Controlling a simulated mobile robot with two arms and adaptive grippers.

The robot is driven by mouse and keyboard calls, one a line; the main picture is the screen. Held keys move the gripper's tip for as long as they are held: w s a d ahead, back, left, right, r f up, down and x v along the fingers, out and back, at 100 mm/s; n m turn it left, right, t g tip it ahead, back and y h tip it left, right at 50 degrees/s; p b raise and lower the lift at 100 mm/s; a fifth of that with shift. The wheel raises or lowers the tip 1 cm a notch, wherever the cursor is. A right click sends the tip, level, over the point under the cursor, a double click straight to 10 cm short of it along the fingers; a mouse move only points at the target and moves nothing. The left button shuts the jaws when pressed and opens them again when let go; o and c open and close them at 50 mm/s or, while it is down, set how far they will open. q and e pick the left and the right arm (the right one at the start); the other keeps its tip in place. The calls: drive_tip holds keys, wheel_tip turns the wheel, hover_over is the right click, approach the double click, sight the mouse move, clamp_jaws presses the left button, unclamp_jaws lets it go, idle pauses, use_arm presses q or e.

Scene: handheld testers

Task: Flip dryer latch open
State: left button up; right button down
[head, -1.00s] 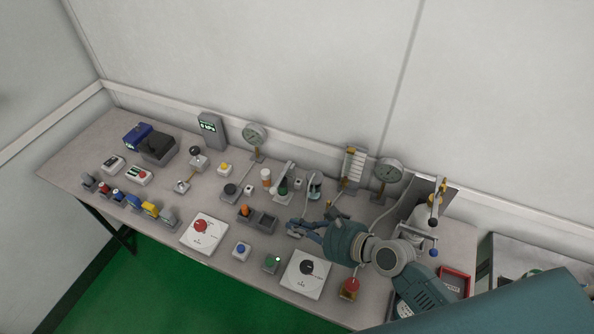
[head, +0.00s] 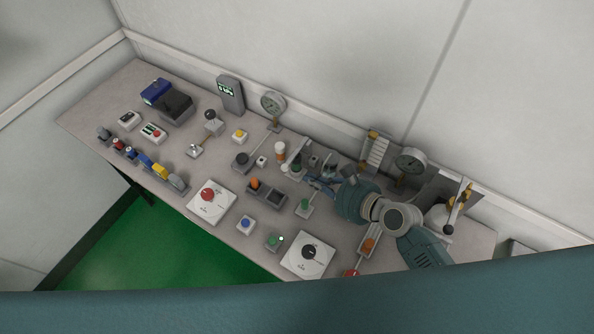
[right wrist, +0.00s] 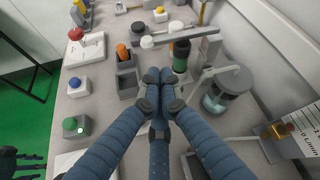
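My right gripper (head: 312,182) is over the back middle of the bench. In the right wrist view its blue padded fingers (right wrist: 160,78) are together, with nothing seen between them. Just beyond the tips stands a grey bracket with a long flat bar (right wrist: 185,38) over a dark cylinder with a green band (right wrist: 180,62). Right of the tips is a clear jar with a grey lid and side arm (right wrist: 228,90). No label shows which part is the dryer latch; I cannot tell. I see no clear left gripper; a dark shape at the lower left of the wrist view is unclear.
A grey double bin with an orange piece (right wrist: 123,52) is left of the fingers. A red knob plate (head: 211,202), a blue button (head: 246,224), a green button (head: 274,241) and a black dial plate (head: 309,254) line the front edge. Gauges (head: 411,160) stand near the back wall.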

sight(295, 154)
drive_tip(key=x, duration=0.6)
drive_tip(key=shift+w+r, duration=0.1)
drive_tip(key=shift+w+a+f, duration=0.15)
drive_tip(key=shift+w+f, duration=0.05)
drive_tip(key=shift+a+f, duration=0.1)
drive_tip(key=shift+a, duration=0.1)
use_arm(q)
drive_tip(key=shift+d+r, duration=0.1)
drive_tip(key=shift+d, duration=0.05)
use_arm(e)
drive_tip(key=shift+w, duration=0.15)
